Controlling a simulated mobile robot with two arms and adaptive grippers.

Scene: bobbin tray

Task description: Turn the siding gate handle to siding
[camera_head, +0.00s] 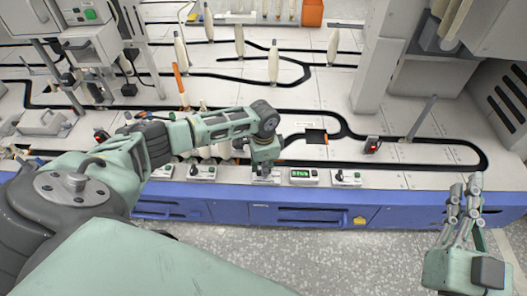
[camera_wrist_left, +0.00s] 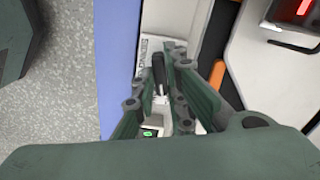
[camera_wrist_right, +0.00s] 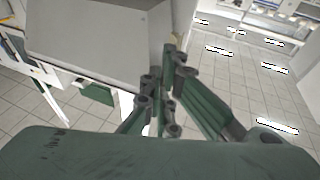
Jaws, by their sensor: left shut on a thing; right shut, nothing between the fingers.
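My left gripper (camera_head: 266,160) points down at a small white switch plate (camera_head: 267,179) on the front ledge of the track table. In the left wrist view its fingers (camera_wrist_left: 166,88) are shut on a small black handle (camera_wrist_left: 158,70), which stands out from a white plate with dark lettering (camera_wrist_left: 143,58). The lettering is too small to read surely, and the fingers hide part of the handle. My right gripper (camera_head: 466,188) is shut and empty, off the table's front right; it also shows in the right wrist view (camera_wrist_right: 163,75).
Similar handle plates stand on the ledge to the left (camera_head: 201,173) and right (camera_head: 346,178), with a green-lit display (camera_head: 303,175) between. Black track grooves run behind, with a dark square opening (camera_head: 316,136) and a red-lit device (camera_head: 372,145). Pale bobbins (camera_head: 273,62) stand further back.

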